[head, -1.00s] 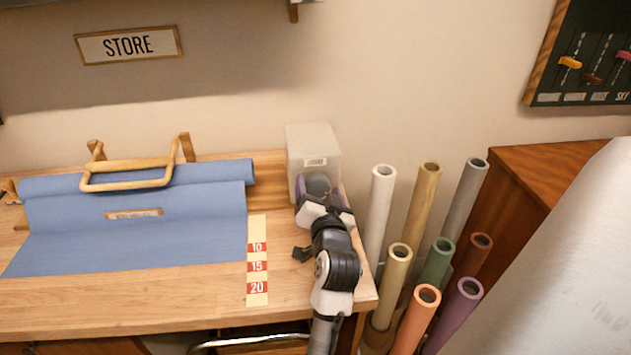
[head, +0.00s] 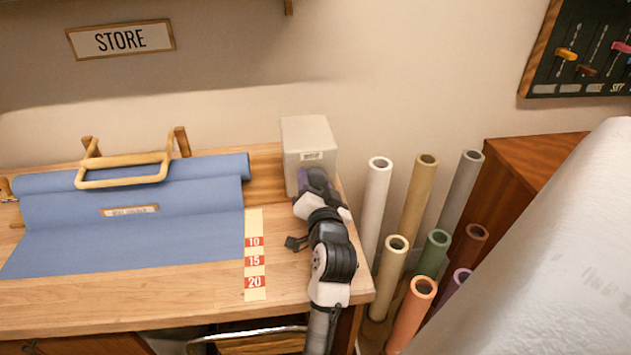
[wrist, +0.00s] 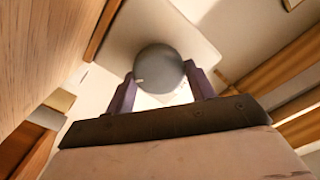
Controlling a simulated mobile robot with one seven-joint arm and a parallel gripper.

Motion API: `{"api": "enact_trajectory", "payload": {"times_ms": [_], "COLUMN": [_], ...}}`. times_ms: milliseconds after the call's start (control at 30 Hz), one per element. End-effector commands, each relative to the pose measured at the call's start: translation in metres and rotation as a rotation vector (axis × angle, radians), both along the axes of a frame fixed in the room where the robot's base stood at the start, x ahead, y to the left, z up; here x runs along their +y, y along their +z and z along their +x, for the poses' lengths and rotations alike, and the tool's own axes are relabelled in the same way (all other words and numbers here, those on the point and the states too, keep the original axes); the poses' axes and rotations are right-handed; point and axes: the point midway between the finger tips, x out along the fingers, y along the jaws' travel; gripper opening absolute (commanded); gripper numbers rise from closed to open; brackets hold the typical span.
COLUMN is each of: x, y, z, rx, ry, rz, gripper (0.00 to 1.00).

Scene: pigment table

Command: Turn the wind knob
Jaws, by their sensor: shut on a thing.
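The wind knob (wrist: 158,62) is a round dark grey knob with a small pale mark near its left edge, seen in the wrist view. It sits on the face of a whitish box (head: 307,135) that stands at the right end of the wooden table. My gripper (wrist: 160,78) has its two purple fingers on either side of the knob and is shut on it. In the head view my gripper (head: 316,177) is against the box's front, and my wrist hides the knob there. The label on the box is too small to read.
A blue sheet (head: 130,235) with a wooden handle (head: 125,182) covers the table's left part. A numbered strip (head: 254,262) lies left of my arm. Several upright rolls (head: 376,205) stand close to the right of the table. The wood between strip and arm is clear.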

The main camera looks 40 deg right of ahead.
Motion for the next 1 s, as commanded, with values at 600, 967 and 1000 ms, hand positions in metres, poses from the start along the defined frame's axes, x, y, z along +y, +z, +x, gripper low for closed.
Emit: {"api": "enact_trajectory", "payload": {"times_ms": [600, 967, 1000], "x": [-0.0003, -0.0004, -0.0004], "y": [-0.0002, -0.0002, -0.0003], "z": [0.0004, 0.0001, 0.0002], "rx": [-0.068, -0.067, -0.067], "ry": [0.001, 0.001, 0.001], "rz": [0.110, 0.109, 0.109], "gripper": [0.70, 0.75, 0.75]}}
